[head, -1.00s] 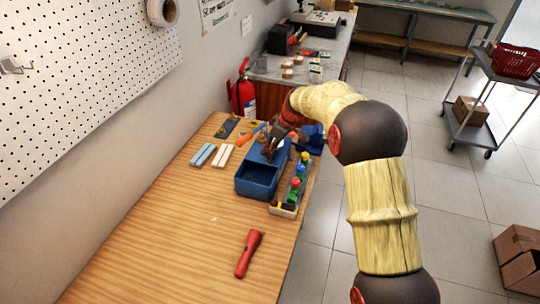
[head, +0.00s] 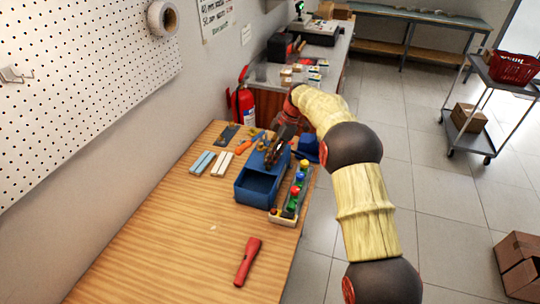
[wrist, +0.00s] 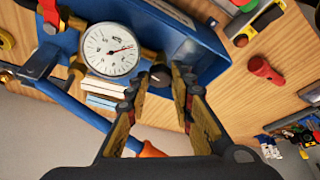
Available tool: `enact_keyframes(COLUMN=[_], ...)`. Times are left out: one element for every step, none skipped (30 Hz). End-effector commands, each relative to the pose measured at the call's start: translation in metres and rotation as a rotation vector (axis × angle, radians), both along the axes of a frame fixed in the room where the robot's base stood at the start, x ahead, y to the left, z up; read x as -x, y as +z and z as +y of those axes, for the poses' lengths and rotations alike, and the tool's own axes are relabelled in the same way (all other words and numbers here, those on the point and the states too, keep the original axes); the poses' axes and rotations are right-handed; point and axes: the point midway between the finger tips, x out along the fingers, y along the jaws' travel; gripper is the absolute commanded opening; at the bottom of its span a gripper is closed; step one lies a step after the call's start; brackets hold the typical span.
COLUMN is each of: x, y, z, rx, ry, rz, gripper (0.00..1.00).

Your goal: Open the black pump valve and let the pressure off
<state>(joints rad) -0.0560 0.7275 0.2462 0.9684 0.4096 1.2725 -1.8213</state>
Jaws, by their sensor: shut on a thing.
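The blue test pump (head: 257,187) stands at the far part of the wooden bench, with an open box-shaped tank. In the wrist view the pump (wrist: 205,50) carries a round white gauge (wrist: 110,49) with a red needle off to the right side of its dial. The black valve knob (wrist: 159,75) sits on the brass fitting right of the gauge, between my fingertips. My gripper (wrist: 164,78) is shut on this knob. In the head view my gripper (head: 278,152) is over the pump's far end and hides the valve and gauge.
A tray of coloured parts (head: 280,217) stands right beside the pump. Light blue and white strips (head: 222,164) lie to the left. A red flashlight (head: 247,262) lies near the right edge. A fire extinguisher (head: 242,104) stands beyond the bench. The bench's near left is clear.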

Motion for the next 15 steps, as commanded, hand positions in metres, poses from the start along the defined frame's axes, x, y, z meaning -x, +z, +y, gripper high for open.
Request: enact_keyframes(x=[-0.0007,-0.0008,-0.0010,-0.0010,-0.0010,-0.0010,-0.0010,-0.0009,-0.0009,-0.0009,-0.0009,-0.0008,-0.0008,-0.0009,-0.0008], y=[0.0000,0.0001,0.0002,0.0002,0.0002,0.0001,0.0002,0.0000,-0.0001,-0.0002,-0.0002,-0.0002,-0.0002,-0.0003,-0.0002], z=[-0.0003,-0.0004,-0.0004,-0.0004,-0.0004,-0.0003,-0.0002,-0.0003,-0.0003,-0.0002,-0.0002,-0.0002,-0.0002,-0.0003,-0.0002], rx=[0.001,0.002,0.002,0.002,0.001,0.001,0.001,0.001,0.001,0.001,0.001,0.001,0.001,0.001,0.001], ry=[0.014,0.021,0.030,0.034,0.040,0.044,0.047,0.049,0.051,0.053,0.053,0.053,0.053,0.053,0.053], rz=[-0.001,-0.002,-0.002,-0.001,-0.001,-0.001,-0.001,-0.001,-0.002,-0.001,-0.001,-0.002,-0.002,-0.001,-0.001], gripper=[0.00,0.00,0.00,0.00,0.00,0.00,0.00,0.00,0.00,0.00,0.00,0.00,0.00,0.00,0.00])
